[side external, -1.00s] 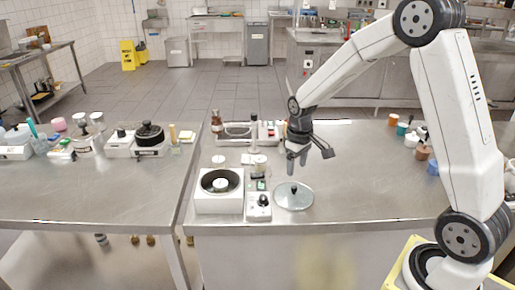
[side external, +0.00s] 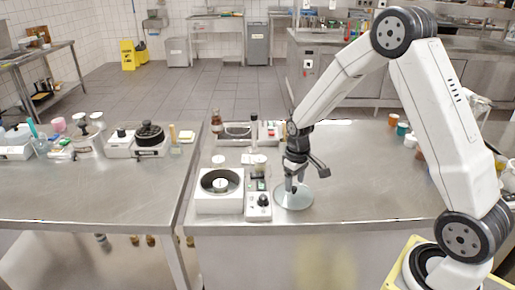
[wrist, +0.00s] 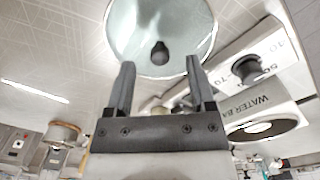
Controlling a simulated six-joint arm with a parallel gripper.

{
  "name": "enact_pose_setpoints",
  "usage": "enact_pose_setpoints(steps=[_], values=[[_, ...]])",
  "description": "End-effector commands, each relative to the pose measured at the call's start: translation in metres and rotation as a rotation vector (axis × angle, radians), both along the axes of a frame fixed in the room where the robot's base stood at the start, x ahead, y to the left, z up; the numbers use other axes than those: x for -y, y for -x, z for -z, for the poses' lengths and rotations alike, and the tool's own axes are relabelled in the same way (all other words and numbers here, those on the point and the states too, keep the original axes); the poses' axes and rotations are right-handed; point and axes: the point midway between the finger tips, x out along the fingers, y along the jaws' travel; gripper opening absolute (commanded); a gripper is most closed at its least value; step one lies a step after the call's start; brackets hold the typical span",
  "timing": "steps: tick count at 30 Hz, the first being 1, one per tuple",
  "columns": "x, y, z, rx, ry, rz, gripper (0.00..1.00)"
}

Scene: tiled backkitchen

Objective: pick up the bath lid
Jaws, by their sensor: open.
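The bath lid (side external: 294,199) is a round, pale glass disc with a dark knob. It lies flat on the steel table, right of the white water bath (side external: 219,203). In the wrist view the lid (wrist: 150,30) fills the top, and its dark knob (wrist: 159,53) shows between and beyond the fingertips. My gripper (side external: 295,188) is just above the lid, pointing down, and covers the knob in the side view. In the wrist view my gripper (wrist: 160,65) is open, with nothing held between its two fingers.
The bath's control box (side external: 258,205) stands close on the lid's left. A metal tray (side external: 238,131) with bottles is behind. Several small jars (side external: 403,128) stand at the right. The table (side external: 355,180) right of the lid is clear.

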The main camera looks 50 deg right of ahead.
Motion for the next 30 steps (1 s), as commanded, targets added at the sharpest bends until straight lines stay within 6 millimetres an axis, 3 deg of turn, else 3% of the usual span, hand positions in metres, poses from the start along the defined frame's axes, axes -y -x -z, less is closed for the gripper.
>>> enact_pose_setpoints(steps=[6, 23, 27, 30], values=[[0.000, 0.000, 0.017, 0.000, 0.000, 0.000, 0.70], [0.000, 0.000, 0.019, 0.001, 0.000, 0.000, 0.70], [0.000, 0.000, 0.019, 0.001, 0.000, 0.000, 0.26], [0.000, 0.000, 0.019, 0.001, 0.000, 0.000, 0.00]])
